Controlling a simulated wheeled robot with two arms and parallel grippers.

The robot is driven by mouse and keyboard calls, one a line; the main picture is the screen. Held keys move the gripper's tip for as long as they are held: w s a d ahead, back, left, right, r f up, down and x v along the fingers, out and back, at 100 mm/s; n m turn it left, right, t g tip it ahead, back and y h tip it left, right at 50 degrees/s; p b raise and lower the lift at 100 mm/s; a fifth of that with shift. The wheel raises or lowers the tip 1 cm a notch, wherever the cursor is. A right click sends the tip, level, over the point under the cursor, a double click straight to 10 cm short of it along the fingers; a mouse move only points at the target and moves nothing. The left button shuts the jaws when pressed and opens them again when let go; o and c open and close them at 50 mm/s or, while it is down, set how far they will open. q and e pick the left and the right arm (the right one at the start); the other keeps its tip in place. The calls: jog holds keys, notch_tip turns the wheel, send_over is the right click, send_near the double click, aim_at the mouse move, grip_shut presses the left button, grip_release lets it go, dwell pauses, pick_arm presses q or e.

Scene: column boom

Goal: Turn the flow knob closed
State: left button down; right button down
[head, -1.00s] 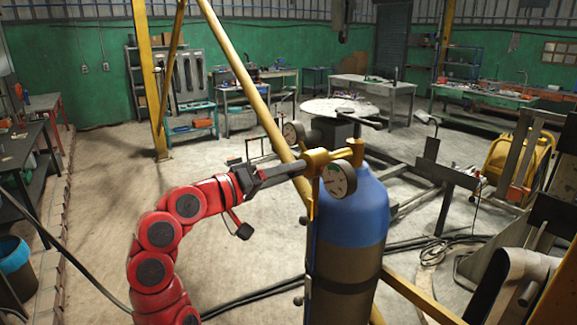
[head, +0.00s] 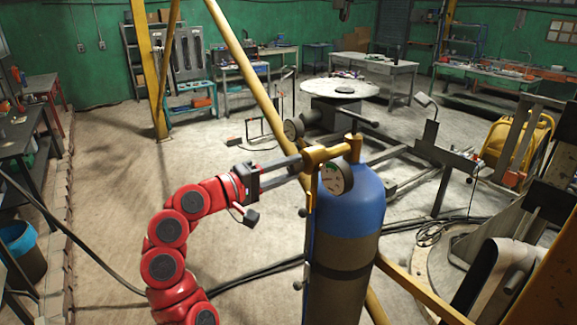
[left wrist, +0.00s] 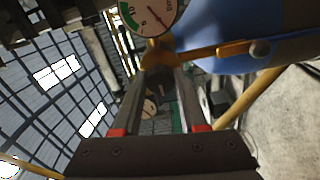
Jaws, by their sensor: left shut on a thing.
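The blue gas cylinder (head: 350,215) stands upright with a brass regulator (head: 328,152) on top. In the left wrist view, the fingers close around a dark knob (left wrist: 161,88) in front of the brass body (left wrist: 158,52). In the head view the knob is largely hidden by the fingers. My right gripper is not in view.
A yellow post (head: 243,75) slants down behind the cylinder. A round table (head: 325,88) and workbenches (head: 370,64) stand farther back. The floor left of the cylinder is open, with hoses lying across it.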

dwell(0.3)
pick_arm(q)
jog(key=shift+c, duration=2.2)
grip_release()
jog(key=shift+s+a+f, duration=0.1)
jog(key=shift+s+a, duration=0.05)
jog(key=shift+a, duration=0.15)
jog(key=b+v, duration=0.6)
jog(key=v, duration=1)
jog(key=shift+s+a, duration=0.2)
jog(key=shift+a, duration=0.15)
